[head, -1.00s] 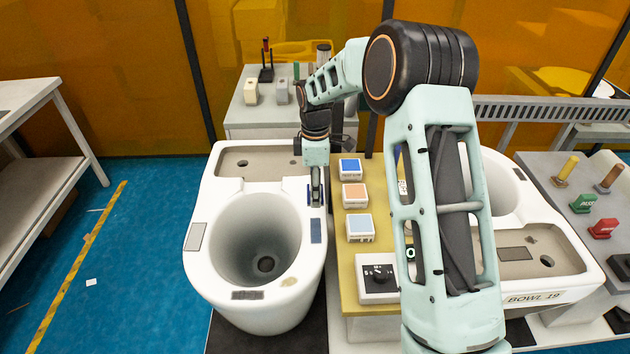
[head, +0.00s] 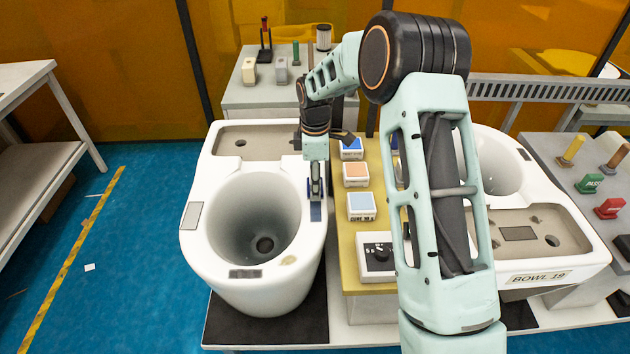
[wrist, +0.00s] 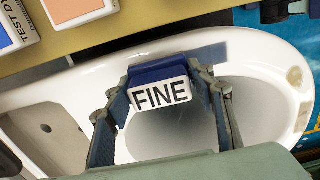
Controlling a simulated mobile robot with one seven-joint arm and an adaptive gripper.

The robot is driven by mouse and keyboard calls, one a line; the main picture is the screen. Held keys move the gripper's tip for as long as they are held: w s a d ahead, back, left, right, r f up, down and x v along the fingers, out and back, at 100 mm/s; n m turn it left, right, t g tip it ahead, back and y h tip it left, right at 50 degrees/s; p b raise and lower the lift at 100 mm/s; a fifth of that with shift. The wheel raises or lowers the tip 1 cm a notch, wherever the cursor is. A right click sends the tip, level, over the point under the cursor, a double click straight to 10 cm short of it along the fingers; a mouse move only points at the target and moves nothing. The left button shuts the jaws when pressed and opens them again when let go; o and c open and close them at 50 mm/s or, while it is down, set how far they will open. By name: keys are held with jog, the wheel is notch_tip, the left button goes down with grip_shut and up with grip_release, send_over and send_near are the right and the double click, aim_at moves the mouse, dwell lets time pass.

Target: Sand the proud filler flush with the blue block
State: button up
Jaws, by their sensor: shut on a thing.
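My gripper (head: 316,185) is shut on the blue block (wrist: 158,72), whose white label reads FINE in the wrist view, where my gripper (wrist: 160,105) spans it. In the head view the gripper points down over the right rim of the white toilet bowl (head: 206,255). A flat blue strip (head: 316,212) lies on that rim just in front of the gripper; the strip (wrist: 205,53) also shows beyond the block in the wrist view. A pale beige patch (head: 288,260), possibly filler, is on the front rim. Whether the block touches the rim is unclear.
A yellow bench top (head: 349,245) beside the bowl carries blue and peach pads (head: 356,174) and a dial box (head: 378,257). A grey patch (head: 191,215) and a dark patch (head: 245,273) mark the rim. Another bowl (head: 545,220) stands right.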

aim_at(316, 214)
jog(key=shift+f+b, duration=0.4)
jog(key=shift+f, duration=0.25)
dwell(0.3)
jog(key=shift+s, duration=0.1)
jog(key=shift+s+r, duration=0.1)
jog(key=shift+s, duration=1.45)
jog(key=shift+s+f+b, duration=0.15)
jog(key=shift+s+b, duration=0.25)
jog(key=shift+s, duration=1.25)
jog(key=shift+s+f+b, duration=0.15)
jog(key=shift+s+b, duration=0.2)
jog(key=shift+s, duration=1.25)
jog(key=shift+s+f, duration=0.1)
jog(key=shift+f, duration=0.05)
jog(key=shift+w+f, duration=0.15)
jog(key=shift+w, duration=1.5)
jog(key=shift+w+p, duration=0.8)
jog(key=shift+w, duration=2.5)
jog(key=shift+c, duration=0.4)
jog(key=shift+r, duration=0.25)
jog(key=shift+r+p, duration=1.9)
jog(key=shift+r, duration=1.05)
